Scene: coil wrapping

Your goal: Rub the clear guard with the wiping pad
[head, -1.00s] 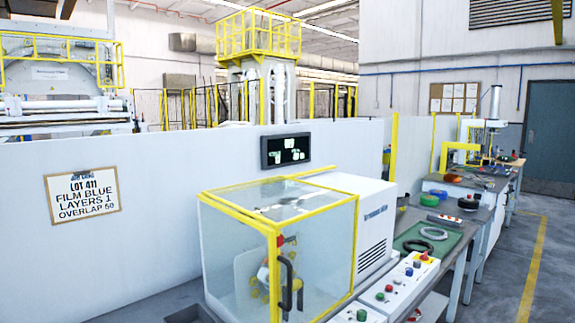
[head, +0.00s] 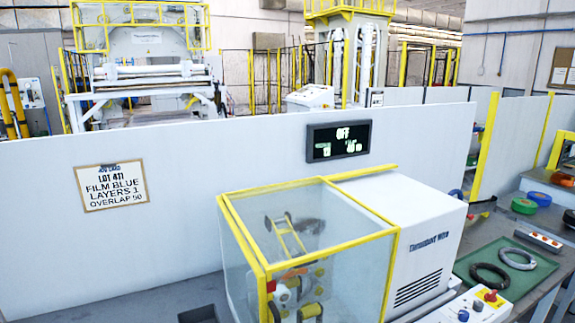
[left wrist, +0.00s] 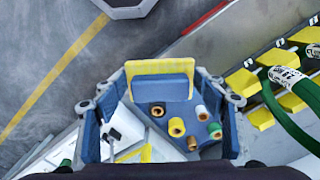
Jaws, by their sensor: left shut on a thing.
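The clear guard (head: 352,268) is a transparent box with yellow edges, in the lower middle of the head view. It stands against the white machine body (head: 408,232), and wrapping parts show through its panels. In the left wrist view my left gripper (left wrist: 160,82) is shut on a yellow and blue block, which looks like the wiping pad (left wrist: 158,68). The guard cannot be made out in the left wrist view, so I cannot see the pad touching it. Neither gripper shows in the head view.
Dark and grey rings lie on a green mat (head: 512,266) at right, beside a button panel (head: 470,308). The wrist view shows several coloured rolls (left wrist: 177,127) and yellow bins (left wrist: 243,82).

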